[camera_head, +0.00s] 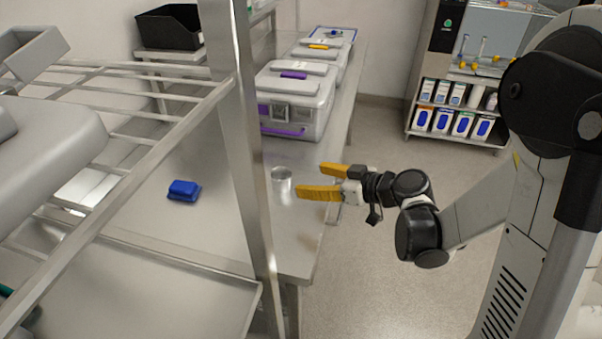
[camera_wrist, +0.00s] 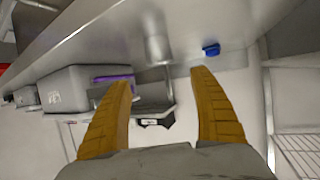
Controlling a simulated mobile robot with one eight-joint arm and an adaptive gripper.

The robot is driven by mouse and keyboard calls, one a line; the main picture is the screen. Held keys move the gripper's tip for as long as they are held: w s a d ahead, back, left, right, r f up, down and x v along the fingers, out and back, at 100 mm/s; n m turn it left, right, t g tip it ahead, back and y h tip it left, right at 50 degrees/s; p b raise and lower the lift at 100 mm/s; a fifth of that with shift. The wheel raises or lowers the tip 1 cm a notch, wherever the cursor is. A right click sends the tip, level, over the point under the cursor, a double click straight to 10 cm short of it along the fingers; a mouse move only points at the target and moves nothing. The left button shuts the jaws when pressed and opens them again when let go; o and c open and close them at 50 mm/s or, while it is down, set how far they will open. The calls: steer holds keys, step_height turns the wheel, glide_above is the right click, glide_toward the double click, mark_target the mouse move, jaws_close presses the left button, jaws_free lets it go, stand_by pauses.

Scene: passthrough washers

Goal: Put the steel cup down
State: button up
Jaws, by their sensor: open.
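The steel cup (camera_head: 281,187) stands upright on the steel table (camera_head: 300,240), close to a vertical metal post. In the wrist view the cup (camera_wrist: 157,46) shows as a shiny cylinder beyond the fingertips, roughly midway between them. My gripper (camera_head: 310,180) is open, with its two yellow fingers spread and nothing between them. It reaches in from the right, with its fingertips just to the right of the cup. The fingers also show in the wrist view (camera_wrist: 161,78). I cannot tell exactly how small the gap to the cup is.
The metal post (camera_head: 250,160) rises just left of the cup. A blue block (camera_head: 184,190) lies farther left. Grey cases with purple (camera_head: 295,100) and yellow latches stand behind on the table. A wire rack (camera_head: 130,130) is at left. The floor (camera_head: 380,270) at right is clear.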

steer(key=shift+s+d+r, duration=0.15)
steer(key=shift+s+d, duration=0.1)
steer(key=s+d+r+m+h, duration=0.2)
steer(key=s+d+m+h, duration=0.1)
steer(key=s, duration=0.3)
steer(key=s+d+r+m+g+h, duration=0.1)
steer(key=s+d+r+m+h, duration=0.1)
steer(key=s, duration=0.5)
steer(key=s+d+r+m+g+h, duration=0.1)
steer(key=s+d+r+m+h, duration=0.1)
steer(key=s+d+m+h, duration=0.2)
steer(key=shift+s+d+h, duration=0.4)
steer(key=shift+s, duration=1.25)
